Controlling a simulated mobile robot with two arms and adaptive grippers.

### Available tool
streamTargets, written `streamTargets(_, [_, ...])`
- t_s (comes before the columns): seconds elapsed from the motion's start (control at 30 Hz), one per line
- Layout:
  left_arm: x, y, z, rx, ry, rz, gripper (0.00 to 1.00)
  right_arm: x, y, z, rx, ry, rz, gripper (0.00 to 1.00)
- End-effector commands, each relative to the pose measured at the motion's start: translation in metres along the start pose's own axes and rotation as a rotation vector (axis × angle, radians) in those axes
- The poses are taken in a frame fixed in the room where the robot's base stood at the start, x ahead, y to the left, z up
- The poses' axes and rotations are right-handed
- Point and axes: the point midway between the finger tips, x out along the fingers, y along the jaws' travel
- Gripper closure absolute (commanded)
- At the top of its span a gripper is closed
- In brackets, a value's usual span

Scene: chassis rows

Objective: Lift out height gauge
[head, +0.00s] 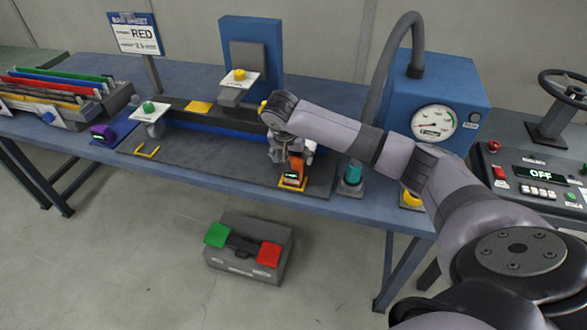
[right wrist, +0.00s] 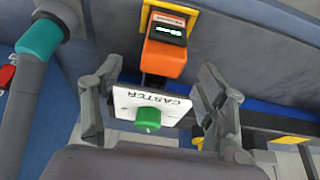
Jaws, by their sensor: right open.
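The height gauge appears to be the orange device with a small lit display (head: 292,176), standing in a yellow-marked spot at the front right of the dark plate. It also shows in the right wrist view, at the top centre, as an orange body (right wrist: 165,58). My right gripper (head: 283,153) is just above it in the head view, partly hidden by its own wrist. In the right wrist view its fingers (right wrist: 160,84) are spread wide, with a white caster plate (right wrist: 125,103) and green knob showing between them. I see no contact with the gauge. My left gripper is out of view.
A purple device (head: 103,134) with a display sits at the left. A teal-topped post (head: 352,176) and a blue dial box (head: 460,90) are on the right.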

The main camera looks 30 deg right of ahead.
Motion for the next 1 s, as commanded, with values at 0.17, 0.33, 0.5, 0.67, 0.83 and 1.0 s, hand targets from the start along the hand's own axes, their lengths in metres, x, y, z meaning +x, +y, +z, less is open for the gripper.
streamTargets(0.17, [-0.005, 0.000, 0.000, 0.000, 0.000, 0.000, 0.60, 0.028, -0.001, 0.000, 0.000, 0.000, 0.000, 0.33])
streamTargets(0.33, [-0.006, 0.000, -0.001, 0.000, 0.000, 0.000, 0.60, 0.039, -0.001, 0.000, -0.001, 0.001, -0.001, 0.33])
streamTargets(0.5, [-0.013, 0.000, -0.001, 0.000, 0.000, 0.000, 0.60, 0.058, -0.002, -0.001, 0.000, 0.000, 0.002, 0.33])
streamTargets(0.67, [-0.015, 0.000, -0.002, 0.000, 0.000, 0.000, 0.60, 0.081, -0.003, -0.001, -0.001, 0.000, 0.001, 0.33])
streamTargets(0.83, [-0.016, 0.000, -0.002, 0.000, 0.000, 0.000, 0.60, 0.090, -0.003, -0.001, -0.002, 0.001, -0.001, 0.33])
streamTargets(1.0, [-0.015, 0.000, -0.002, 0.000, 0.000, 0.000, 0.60, 0.090, -0.003, -0.001, -0.002, 0.001, -0.002, 0.33])
